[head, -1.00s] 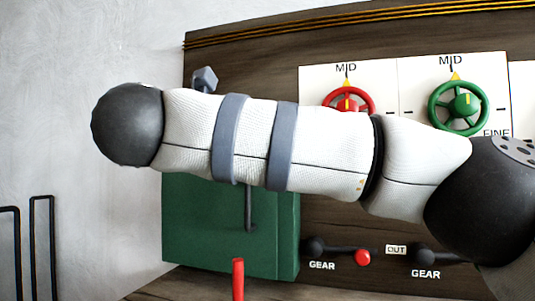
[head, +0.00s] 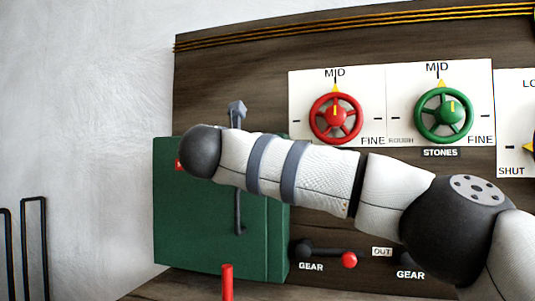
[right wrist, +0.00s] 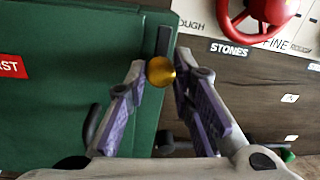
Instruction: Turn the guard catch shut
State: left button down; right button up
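The green guard box (head: 185,235) is mounted on the dark wooden panel in the head view, partly covered by my right arm. It also fills the left of the right wrist view (right wrist: 60,95). A gold rounded knob (right wrist: 160,70), apparently part of the catch, shows near the box's right edge, below a dark grey bar (right wrist: 163,40). My right gripper (right wrist: 160,62) is open, with one purple-padded finger on each side of the knob. I cannot tell whether either finger touches it. In the head view my forearm hides the right gripper and knob. My left gripper is not in view.
A red handwheel (head: 335,118) and a green handwheel (head: 444,114) sit above my arm. Gear levers with a red knob (head: 348,259) are below. A red handle (head: 227,283) stands in front of the box. Black rails (head: 35,245) stand at the left wall.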

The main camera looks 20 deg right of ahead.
grip_shut()
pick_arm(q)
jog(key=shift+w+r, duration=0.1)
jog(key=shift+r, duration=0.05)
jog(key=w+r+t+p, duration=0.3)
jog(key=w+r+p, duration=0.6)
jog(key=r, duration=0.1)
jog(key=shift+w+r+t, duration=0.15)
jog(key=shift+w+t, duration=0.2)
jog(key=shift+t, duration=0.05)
pick_arm(e)
jog(key=shift+f+n+t, duration=0.1)
jog(key=shift+n+t, duration=0.25)
jog(key=shift+n, duration=4.35)
jog(key=shift+n+t, duration=0.35)
jog(key=shift+n, duration=4.35)
